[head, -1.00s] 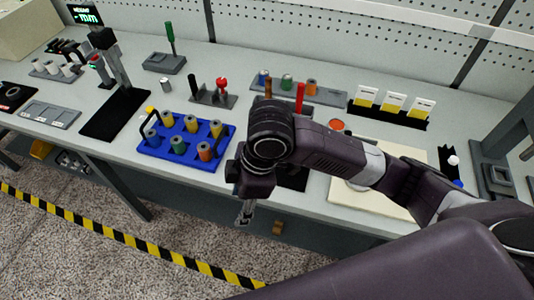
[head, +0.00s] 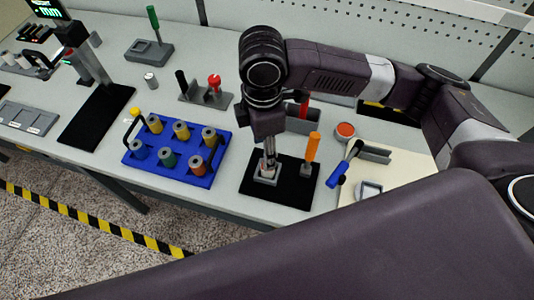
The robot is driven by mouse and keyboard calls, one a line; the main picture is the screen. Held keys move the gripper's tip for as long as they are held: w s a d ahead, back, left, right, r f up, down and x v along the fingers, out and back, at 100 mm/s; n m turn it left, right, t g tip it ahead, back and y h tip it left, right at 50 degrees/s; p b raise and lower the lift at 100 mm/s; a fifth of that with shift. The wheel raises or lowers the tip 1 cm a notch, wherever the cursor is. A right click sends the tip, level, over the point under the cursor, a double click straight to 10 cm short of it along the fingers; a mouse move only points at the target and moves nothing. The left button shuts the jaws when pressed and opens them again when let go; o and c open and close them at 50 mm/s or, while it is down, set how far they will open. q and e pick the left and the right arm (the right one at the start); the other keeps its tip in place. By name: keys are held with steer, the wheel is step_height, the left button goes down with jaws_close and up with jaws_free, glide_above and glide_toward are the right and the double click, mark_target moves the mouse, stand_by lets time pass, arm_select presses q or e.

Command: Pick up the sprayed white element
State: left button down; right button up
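My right gripper (head: 268,160) points down over a small grey fixture (head: 265,180) on a black mat (head: 293,189). Its fingertips are at the fixture, close together, around a small pale part that I cannot make out clearly. Whether they grip it or are just above it I cannot tell. No element that is plainly the sprayed white one can be picked out; the part at the fingertips is too small and partly hidden. My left gripper is not in view.
A blue tray (head: 134,161) with several coloured spools stands left of my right gripper. An orange-handled tool (head: 312,148) stands close on its right. A blue-handled tool (head: 338,181) lies beyond. A gauge stand (head: 88,62) rises at the left.

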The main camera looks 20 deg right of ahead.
steer(key=f, duration=0.1)
steer(key=s+f+p, duration=0.1)
steer(key=f, duration=0.1)
steer(key=shift+s+d+f, duration=0.15)
steer(key=shift+d+f, duration=0.1)
steer(key=shift+f, duration=0.1)
step_height(320, 180, down, 2)
steer(key=shift+d+f+p, duration=0.15)
steer(key=shift+f+p, duration=0.1)
steer(key=shift+p, duration=0.15)
steer(key=shift+w+f, duration=0.2)
steer(key=shift+f, duration=0.15)
steer(key=shift+c, duration=0.3)
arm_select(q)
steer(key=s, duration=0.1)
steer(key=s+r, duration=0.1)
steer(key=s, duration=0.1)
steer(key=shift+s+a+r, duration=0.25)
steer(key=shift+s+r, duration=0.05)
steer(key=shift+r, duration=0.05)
arm_select(e)
steer(key=c, duration=1.2)
steer(key=shift+r, duration=0.1)
